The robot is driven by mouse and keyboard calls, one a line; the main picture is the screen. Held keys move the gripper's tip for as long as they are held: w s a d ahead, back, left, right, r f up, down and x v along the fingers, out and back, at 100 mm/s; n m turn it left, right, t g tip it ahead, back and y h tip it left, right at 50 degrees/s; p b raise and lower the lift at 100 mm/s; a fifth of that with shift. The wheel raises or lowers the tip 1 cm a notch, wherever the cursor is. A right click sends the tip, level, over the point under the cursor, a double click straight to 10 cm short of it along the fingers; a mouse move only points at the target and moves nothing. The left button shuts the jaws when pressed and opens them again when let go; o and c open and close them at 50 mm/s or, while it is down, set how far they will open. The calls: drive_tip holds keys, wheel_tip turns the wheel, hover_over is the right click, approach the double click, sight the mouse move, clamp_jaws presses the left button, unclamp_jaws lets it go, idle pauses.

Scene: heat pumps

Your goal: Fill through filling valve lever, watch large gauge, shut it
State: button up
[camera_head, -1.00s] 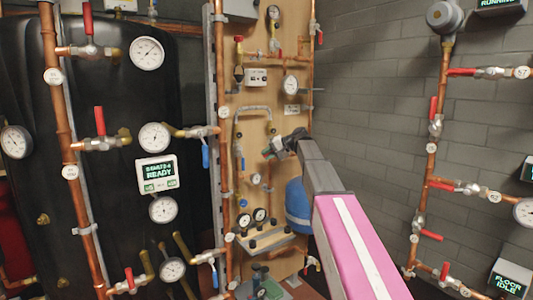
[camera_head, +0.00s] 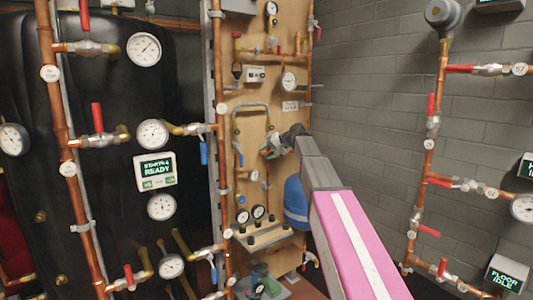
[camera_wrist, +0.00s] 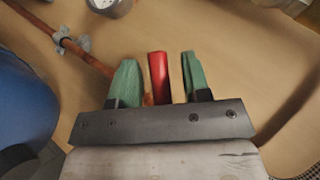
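A red lever (camera_wrist: 159,75) stands between the two green fingers of my gripper (camera_wrist: 158,82) in the wrist view. A gap shows on each side of it, so the fingers are around it but not closed on it. The lever's lower end and valve body are mostly hidden by the gripper. In the head view my gripper (camera_head: 268,150) is in front of the wooden board (camera_head: 285,170). A round white gauge (camera_head: 289,81) sits higher on the board. A gauge is partly visible at the wrist view's top edge (camera_wrist: 108,5). I cannot tell which gauge is the large one.
A copper pipe (camera_wrist: 62,36) runs past the left finger. A blue vessel (camera_head: 297,203) hangs below my arm. Small gauges (camera_head: 258,212) sit lower on the board. A black tank (camera_head: 100,200) with gauges and red levers is left; the grey wall (camera_head: 370,110) is right.

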drive_tip(key=v, duration=1)
drive_tip(key=shift+d+r, duration=0.25)
drive_tip(key=shift+d, duration=0.05)
drive_tip(key=shift+s, duration=0.1)
idle(6.6)
